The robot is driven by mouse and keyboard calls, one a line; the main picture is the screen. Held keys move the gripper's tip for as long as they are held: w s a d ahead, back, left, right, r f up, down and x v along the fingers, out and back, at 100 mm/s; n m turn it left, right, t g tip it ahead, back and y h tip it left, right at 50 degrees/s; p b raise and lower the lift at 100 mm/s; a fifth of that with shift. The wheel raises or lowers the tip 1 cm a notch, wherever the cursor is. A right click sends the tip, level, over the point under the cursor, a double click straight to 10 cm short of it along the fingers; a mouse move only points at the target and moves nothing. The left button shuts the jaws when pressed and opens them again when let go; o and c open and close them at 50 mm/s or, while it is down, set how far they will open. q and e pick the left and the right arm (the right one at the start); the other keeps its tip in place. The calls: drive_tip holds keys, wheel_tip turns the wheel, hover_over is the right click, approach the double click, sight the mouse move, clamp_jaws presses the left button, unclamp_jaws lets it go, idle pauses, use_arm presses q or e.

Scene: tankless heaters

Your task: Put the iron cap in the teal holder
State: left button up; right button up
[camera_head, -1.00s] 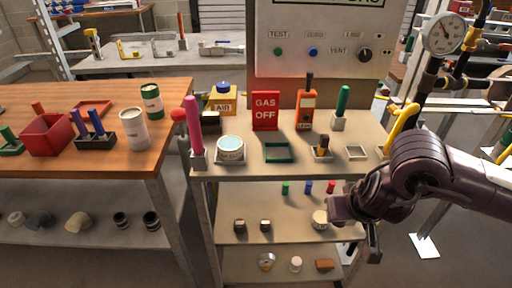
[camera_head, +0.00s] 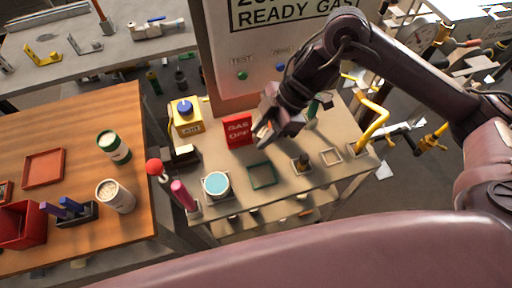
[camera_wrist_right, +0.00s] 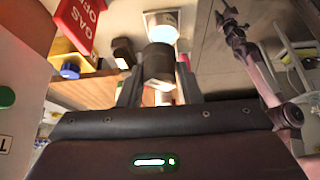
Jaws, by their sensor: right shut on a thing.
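My right gripper (camera_head: 268,128) is above the cart top, just right of the red GAS OFF sign. In the right wrist view its fingers (camera_wrist_right: 158,88) are shut on a dark grey, round, short cylinder, the iron cap (camera_wrist_right: 157,60). In the head view the cap is mostly hidden by the gripper. The teal holder (camera_head: 262,187), a dark teal-green square frame, lies empty on the cart top, below and in front of the gripper and apart from it. My left gripper is not in view.
The red GAS OFF sign (camera_head: 238,130) stands close beside the gripper. A can with a pale teal top (camera_head: 216,184) is left of the holder. A pale square frame (camera_head: 331,157) is to its right. A yellow box (camera_head: 186,116) stands at the back left.

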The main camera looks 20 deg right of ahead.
drive_tip(key=shift+f, duration=0.2)
drive_tip(key=f, duration=1.4)
drive_tip(key=shift+s+d+f+b, duration=0.1)
drive_tip(key=shift+s+f+b, duration=0.15)
drive_tip(key=shift+b, duration=0.15)
wheel_tip(320, 180, down, 4)
drive_tip(key=shift+f, duration=0.25)
drive_tip(key=shift+f, duration=0.15)
drive_tip(key=o, duration=0.7)
